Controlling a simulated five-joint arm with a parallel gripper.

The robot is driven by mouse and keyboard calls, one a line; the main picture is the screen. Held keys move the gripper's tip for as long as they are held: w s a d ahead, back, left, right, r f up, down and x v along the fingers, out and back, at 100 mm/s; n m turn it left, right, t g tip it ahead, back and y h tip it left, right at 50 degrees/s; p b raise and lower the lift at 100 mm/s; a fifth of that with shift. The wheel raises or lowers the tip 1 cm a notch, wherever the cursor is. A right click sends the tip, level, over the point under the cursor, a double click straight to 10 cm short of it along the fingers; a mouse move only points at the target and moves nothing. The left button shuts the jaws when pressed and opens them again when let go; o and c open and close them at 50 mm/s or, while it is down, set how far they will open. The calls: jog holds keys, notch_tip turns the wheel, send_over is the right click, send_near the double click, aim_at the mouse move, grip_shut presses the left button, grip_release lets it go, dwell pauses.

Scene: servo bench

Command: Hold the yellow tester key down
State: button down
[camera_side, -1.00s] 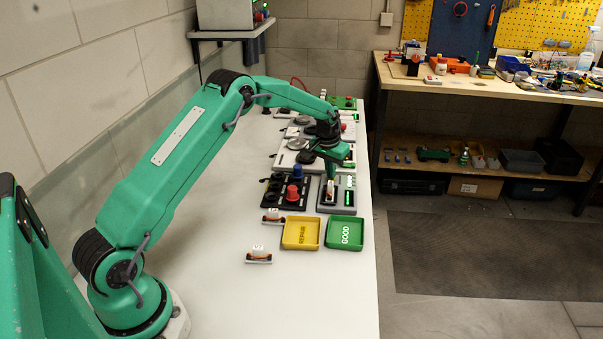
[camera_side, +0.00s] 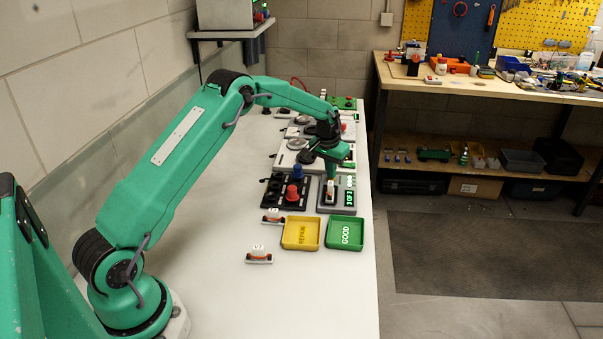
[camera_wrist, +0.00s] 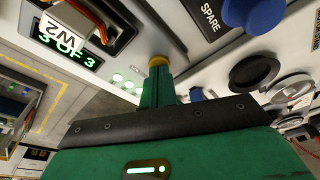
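The yellow tester key (camera_wrist: 158,62) shows in the wrist view, mostly covered by the fingertips of my gripper (camera_wrist: 158,72). The fingers are together, with nothing seen between them, and their tips appear to touch the key. In the side view my gripper (camera_side: 331,172) is low over the tester (camera_side: 338,209), and the key is hidden there. The tester display (camera_wrist: 72,46) is lit green and reads "3 OF 3". Green lamps (camera_wrist: 122,80) glow beside it. A servo marked W2 (camera_wrist: 60,30) sits at the tester, partly in front of the display.
A yellow REPAIR tray (camera_side: 301,247) and a green GOOD tray (camera_side: 345,247) stand in front, both empty. Two more servos (camera_side: 258,258) (camera_side: 272,215) lie left of them. A panel with red and blue knobs (camera_side: 284,205) is just left of the tester. The near bench is clear.

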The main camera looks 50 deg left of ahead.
jog(key=shift+r, duration=0.1)
jog(key=shift+w+v, duration=0.2)
jog(key=shift+v, duration=0.8)
jog(key=shift+w+v, duration=0.2)
jog(key=shift+v, duration=0.8)
jog(key=shift+w+v, duration=0.2)
jog(key=shift+v, duration=0.8)
jog(key=shift+a+r, duration=0.15)
jog(key=shift+r, duration=0.3)
jog(key=shift+r, duration=0.1)
jog(key=s+d+r+m+t, duration=0.1)
jog(key=s+d+r, duration=0.4)
jog(key=s+r, duration=0.3)
jog(key=s+d+r, duration=0.5)
jog(key=s+r, duration=0.3)
jog(key=r, duration=0.1)
jog(key=s+d+f+m+t, duration=0.1)
jog(key=s+d, duration=0.2)
jog(key=s, duration=0.8)
jog(key=s+d+f+m+t, duration=0.1)
jog(key=s+d, duration=0.1)
jog(key=s, duration=1)
jog(key=shift+d+h, duration=0.3)
jog(key=shift+d, duration=0.1)
